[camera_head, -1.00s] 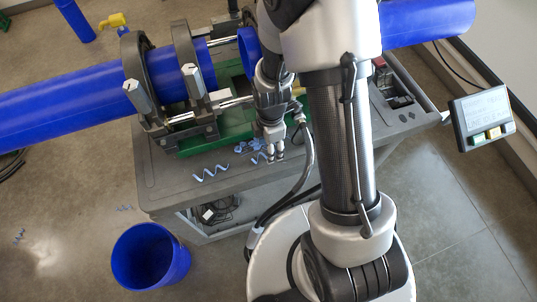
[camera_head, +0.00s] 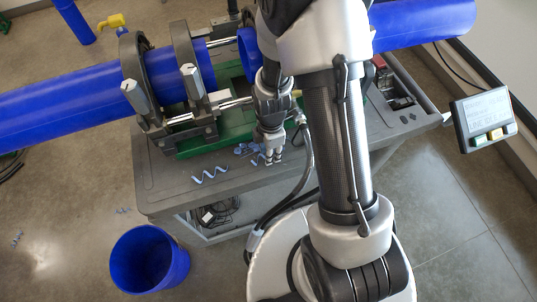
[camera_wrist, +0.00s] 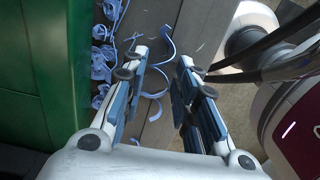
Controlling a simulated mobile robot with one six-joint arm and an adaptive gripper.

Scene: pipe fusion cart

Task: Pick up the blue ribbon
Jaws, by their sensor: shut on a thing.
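My gripper (camera_head: 268,160) is low over the front part of the grey cart top, beside the green machine base. In the wrist view its fingers (camera_wrist: 163,58) are shut on a thin curled blue ribbon (camera_wrist: 171,46), partly hidden by the fingers. A gap shows between the finger pads, and the exact grip point is unclear. Several more blue ribbon curls (camera_wrist: 102,60) lie to the left along the green base. In the head view a wavy blue ribbon (camera_head: 210,176) lies on the cart top left of my gripper.
A blue bin (camera_head: 150,258) stands on the floor in front of the cart (camera_head: 165,190). Blue pipes (camera_head: 65,103) sit in the clamps (camera_head: 185,60) above the green base (camera_head: 200,145). Ribbon scraps (camera_head: 123,210) lie on the floor. A control box (camera_head: 483,118) is at right.

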